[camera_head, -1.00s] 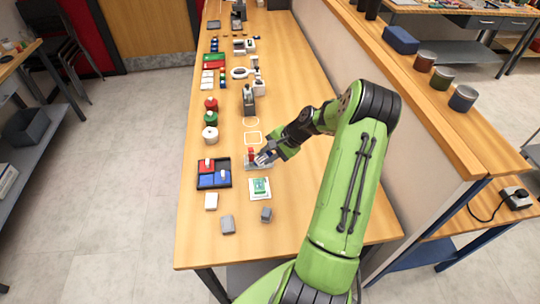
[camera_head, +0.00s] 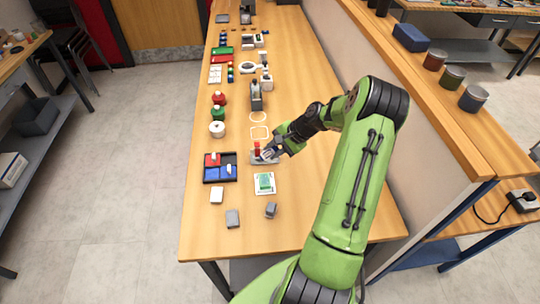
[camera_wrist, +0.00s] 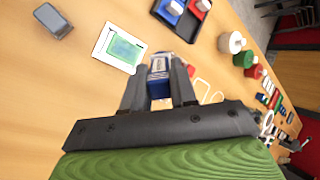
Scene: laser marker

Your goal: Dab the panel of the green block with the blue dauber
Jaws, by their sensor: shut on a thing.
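The green block (camera_head: 264,183) lies on a white card on the bench, in front of my gripper; it also shows in the wrist view (camera_wrist: 124,48), at upper left. My gripper (camera_head: 267,154) is low over a small grey stand (camera_head: 256,160). In the wrist view its fingers (camera_wrist: 159,80) are shut on the blue dauber (camera_wrist: 158,68), a blue piece with a white band. The dauber's lower end is hidden, and I cannot tell whether it touches the stand. A red dauber (camera_head: 257,148) stands upright at the stand's left part.
A dark tray (camera_head: 206,181) with red and blue pads is left of the stand. Red, green and white pots stand farther back. The bench right of the card is clear.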

